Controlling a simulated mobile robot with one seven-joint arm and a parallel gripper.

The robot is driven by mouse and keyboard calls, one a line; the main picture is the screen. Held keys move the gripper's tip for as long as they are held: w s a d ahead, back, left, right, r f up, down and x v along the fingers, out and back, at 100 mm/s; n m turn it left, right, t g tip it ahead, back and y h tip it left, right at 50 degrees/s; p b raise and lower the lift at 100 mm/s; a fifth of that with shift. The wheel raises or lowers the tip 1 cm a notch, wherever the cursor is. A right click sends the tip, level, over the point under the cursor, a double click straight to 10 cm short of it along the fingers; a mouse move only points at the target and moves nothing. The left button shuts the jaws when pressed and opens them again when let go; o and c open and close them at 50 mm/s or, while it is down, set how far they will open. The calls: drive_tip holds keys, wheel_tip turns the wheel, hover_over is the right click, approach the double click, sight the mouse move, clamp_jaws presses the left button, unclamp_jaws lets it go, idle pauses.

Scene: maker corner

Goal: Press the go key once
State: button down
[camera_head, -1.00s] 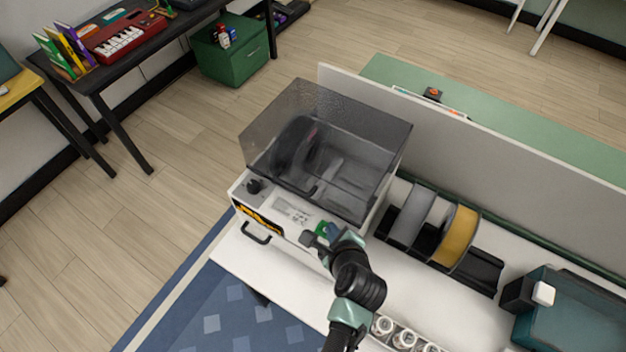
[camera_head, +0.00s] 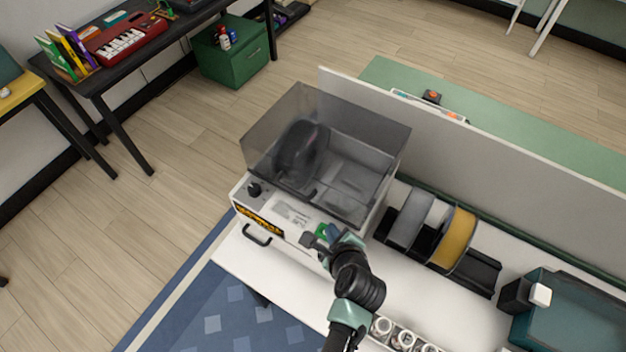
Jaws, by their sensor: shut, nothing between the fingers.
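The machine with a smoky clear lid stands on the white bench, its white front panel (camera_head: 290,213) facing me. A green key (camera_head: 321,230) shows on the right of that panel, partly hidden by my gripper; any lettering is too small to read. My gripper (camera_head: 314,241) is shut and empty, with its fingertips at the panel just in front of the green key. I cannot tell whether they touch it. A dark knob (camera_head: 254,189) sits at the panel's left end. The lid (camera_head: 325,150) is down over a dark inside part.
Spools in a black rack (camera_head: 455,240) stand right of the machine. A teal box (camera_head: 570,310) is at the far right, and several small jars (camera_head: 403,340) line the bench's front. A grey divider (camera_head: 480,150) runs behind. A handle (camera_head: 256,234) sticks out from the machine's front.

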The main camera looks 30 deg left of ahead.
wheel_tip(320, 180, up, 6)
drive_tip(key=p, duration=0.6)
drive_tip(key=shift+p, duration=0.4)
idle(0.6)
